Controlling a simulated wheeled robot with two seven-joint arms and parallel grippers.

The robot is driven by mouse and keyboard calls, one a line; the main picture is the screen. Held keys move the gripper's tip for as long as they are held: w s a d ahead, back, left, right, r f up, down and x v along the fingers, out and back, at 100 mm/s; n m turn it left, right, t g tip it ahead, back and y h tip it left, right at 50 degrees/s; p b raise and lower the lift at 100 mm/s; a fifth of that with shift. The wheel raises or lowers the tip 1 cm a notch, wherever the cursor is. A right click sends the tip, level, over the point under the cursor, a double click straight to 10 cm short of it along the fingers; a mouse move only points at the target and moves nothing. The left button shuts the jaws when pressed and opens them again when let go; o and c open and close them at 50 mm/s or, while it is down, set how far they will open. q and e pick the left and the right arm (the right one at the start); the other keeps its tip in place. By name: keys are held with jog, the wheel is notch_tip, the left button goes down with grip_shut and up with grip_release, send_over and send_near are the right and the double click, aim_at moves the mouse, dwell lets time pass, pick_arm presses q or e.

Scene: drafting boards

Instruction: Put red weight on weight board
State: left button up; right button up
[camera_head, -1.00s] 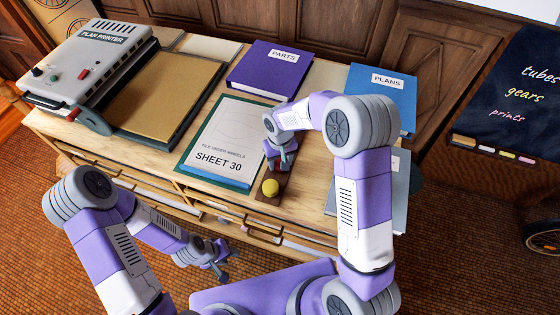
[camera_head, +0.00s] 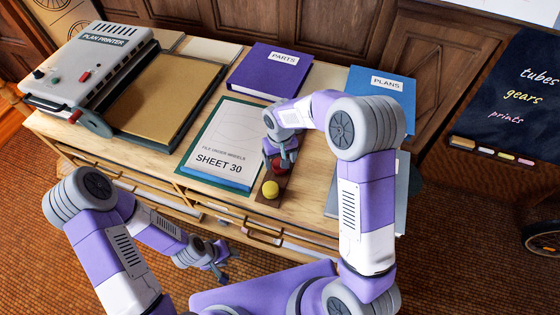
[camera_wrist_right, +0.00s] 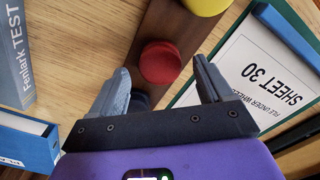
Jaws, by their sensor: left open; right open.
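The weight board (camera_wrist_right: 178,32) is a narrow dark brown strip on the desk. The red weight (camera_wrist_right: 160,62) is a round piece resting on the board beside the yellow weight (camera_head: 270,189). In the head view the red weight (camera_head: 279,168) is partly hidden by my right gripper (camera_head: 280,158). In the right wrist view my right gripper (camera_wrist_right: 161,72) is open, with the red weight seen between its fingertips and not gripped. A small dark blue piece (camera_wrist_right: 141,100) shows below the red one. My left gripper (camera_head: 222,266) is open and empty, in front of the desk.
The SHEET 30 board (camera_head: 222,145) lies left of the weight board. A purple PARTS binder (camera_head: 270,68) and a blue PLANS binder (camera_head: 384,92) lie behind. A grey book (camera_wrist_right: 12,60) lies on the right side. The plan printer (camera_head: 88,62) is at far left.

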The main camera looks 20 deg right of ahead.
pick_arm(q)
notch_tip(320, 180, up, 2)
jog(key=shift+r+p, duration=0.25)
jog(key=shift+p, duration=0.75)
pick_arm(e)
notch_tip(320, 180, up, 10)
pick_arm(q)
jog(key=shift+r, duration=0.1)
